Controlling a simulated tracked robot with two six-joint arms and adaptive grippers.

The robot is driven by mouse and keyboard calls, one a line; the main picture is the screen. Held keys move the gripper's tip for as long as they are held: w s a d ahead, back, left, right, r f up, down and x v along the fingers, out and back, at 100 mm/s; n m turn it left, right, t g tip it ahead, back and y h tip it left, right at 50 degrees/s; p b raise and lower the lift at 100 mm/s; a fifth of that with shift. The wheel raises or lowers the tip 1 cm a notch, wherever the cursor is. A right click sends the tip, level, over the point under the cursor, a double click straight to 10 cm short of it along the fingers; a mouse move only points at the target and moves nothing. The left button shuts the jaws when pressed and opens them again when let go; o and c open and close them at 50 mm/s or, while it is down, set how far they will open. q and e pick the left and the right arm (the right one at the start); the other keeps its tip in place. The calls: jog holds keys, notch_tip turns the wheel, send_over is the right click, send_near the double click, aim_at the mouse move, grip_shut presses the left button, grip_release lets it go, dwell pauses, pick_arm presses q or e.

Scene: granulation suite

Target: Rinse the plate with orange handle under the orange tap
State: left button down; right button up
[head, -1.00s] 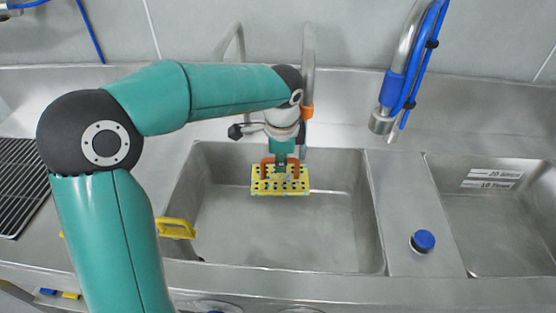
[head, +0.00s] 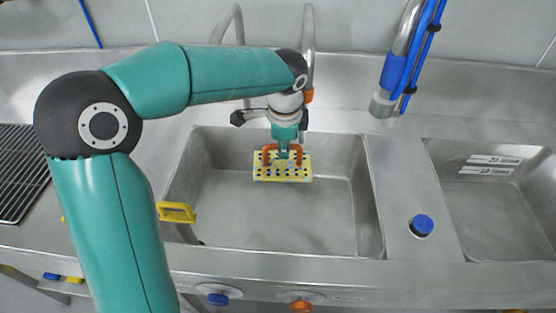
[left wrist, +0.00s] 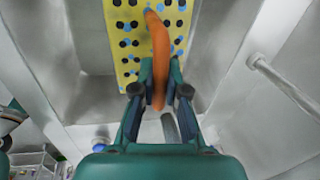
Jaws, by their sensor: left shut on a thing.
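The plate (head: 262,173) is a yellow slab with rows of dark holes, blue spots and an orange handle (head: 267,154). My left gripper (head: 284,150) is shut on that handle and holds the plate over the left basin. In the left wrist view the fingers (left wrist: 155,85) close at the curved orange handle (left wrist: 160,45), with the plate (left wrist: 122,65) beyond. The orange tap (head: 308,96) is a grey pipe with an orange collar, behind and right of the gripper. Its outlet is hidden behind my arm, and no water is visible. My right gripper is out of view.
The left basin (head: 330,215) is otherwise empty. A yellow handle (head: 177,212) sits at its left edge. A blue-collared tap (head: 382,106) hangs at right, above a blue-capped item (head: 421,225) and the second basin (head: 500,215). Blue (head: 218,299) and orange (head: 301,306) knobs are in front.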

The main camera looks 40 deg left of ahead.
aim_at(272, 169)
pick_arm(q)
jog(key=shift+a, duration=0.45)
jog(key=shift+s+a+b, duration=0.15)
jog(key=shift+s+b, duration=0.15)
jog(key=shift+s, duration=0.4)
jog(key=shift+s+a+b, duration=0.1)
jog(key=shift+s+b, duration=0.2)
jog(key=shift+s, duration=0.4)
jog(key=s, duration=0.1)
jog(key=s+b, duration=0.1)
jog(key=s, duration=0.3)
jog(key=shift+a, duration=0.35)
jog(key=shift+r, duration=0.1)
jog(key=s+r+p, duration=0.2)
jog(key=s+r, duration=0.2)
jog(key=s, duration=0.1)
jog(key=shift+a, duration=0.35)
